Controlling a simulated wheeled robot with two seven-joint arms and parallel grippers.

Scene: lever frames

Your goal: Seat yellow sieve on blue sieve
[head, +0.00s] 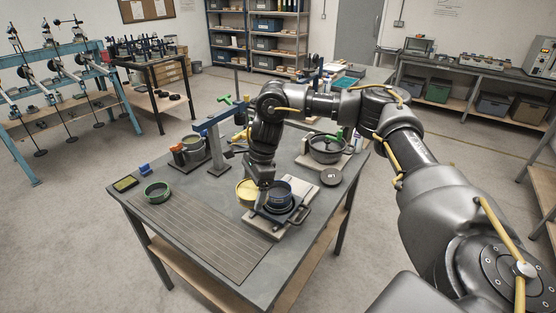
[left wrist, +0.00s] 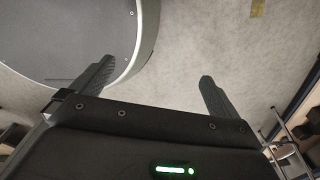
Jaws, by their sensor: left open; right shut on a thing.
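The yellow sieve (head: 246,193) is a shallow round ring just left of the blue sieve (head: 280,193) in the head view. The blue sieve sits upright on a dark round base on a pale board (head: 266,223). My right gripper (head: 263,184) points down between the two sieves and is shut on the yellow sieve at its right side. Its fingertips are partly hidden. The yellow sieve is beside the blue one, not over it; I cannot tell whether it touches the table. My left gripper (left wrist: 153,84) is open and empty in the left wrist view, above bare floor.
The dark table (head: 160,228) has a lined, clear area at front left. A blue post stand (head: 214,150) stands behind.

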